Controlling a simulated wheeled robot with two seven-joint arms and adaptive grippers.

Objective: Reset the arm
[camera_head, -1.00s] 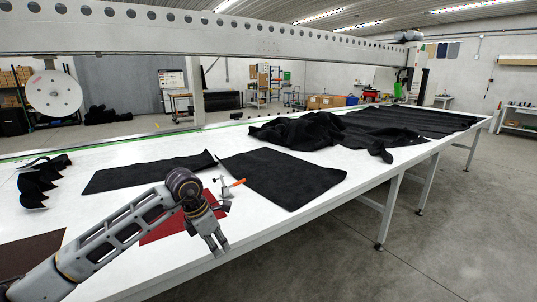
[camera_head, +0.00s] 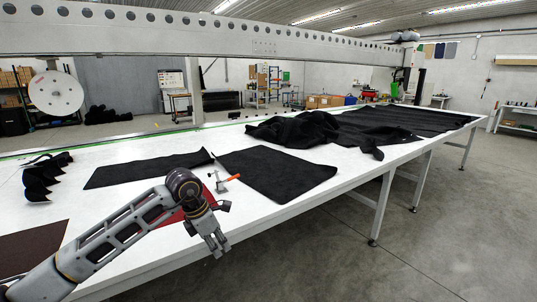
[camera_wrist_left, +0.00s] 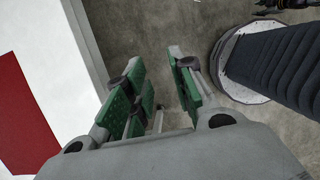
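My left arm comes in from the lower left in the head view. Its gripper (camera_head: 217,250) points down at the table's near edge, with nothing in it. In the left wrist view the gripper (camera_wrist_left: 163,90) shows green-padded fingers spread apart, with grey floor visible between them. The white table (camera_head: 130,205) runs along below and beyond the arm. In the wrist view its edge (camera_wrist_left: 85,45) is left of the fingers. My right gripper cannot be made out in either view.
A red sheet (camera_head: 172,218) lies partly behind my arm. An orange-handled tool (camera_head: 229,179) stands beside black cloth pieces (camera_head: 275,172). A brown sheet (camera_head: 30,248) is at the left. A long gantry beam (camera_head: 200,38) spans above. The floor (camera_head: 430,230) right of the table is clear.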

